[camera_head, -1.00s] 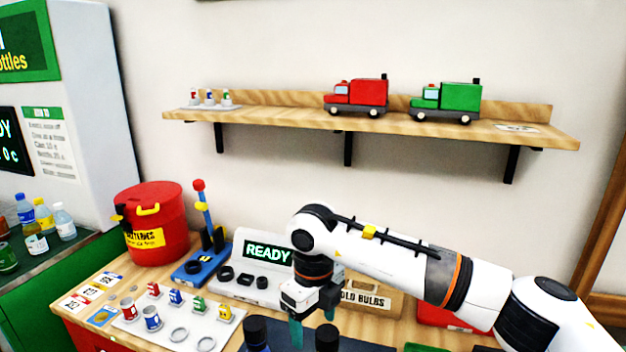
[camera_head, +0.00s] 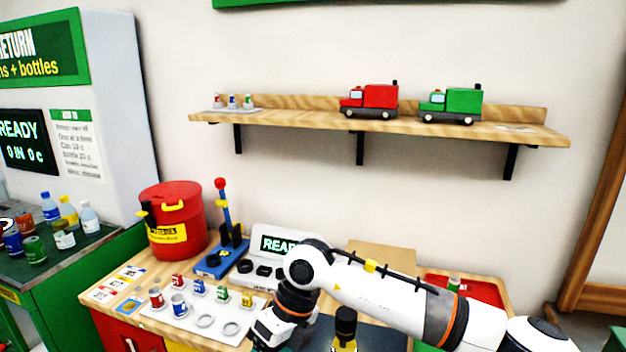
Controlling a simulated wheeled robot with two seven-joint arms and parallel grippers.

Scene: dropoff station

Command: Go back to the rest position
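My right arm comes in from the right, low across the work table. Its gripper (camera_head: 270,335) hangs over the front of the table, just right of the white board (camera_head: 228,333) with small cups and rings. The fingertips are at or below the bottom edge of the picture, so I cannot tell whether they are open or shut, or whether they hold anything. My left gripper is not in view.
A red bin (camera_head: 172,240) and a blue stand (camera_head: 214,262) with a red-topped lever are at the table's back left. A READY display (camera_head: 258,238) is behind my arm. A red tray (camera_head: 483,288) lies at right. The wall shelf (camera_head: 300,118) holds two toy trucks.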

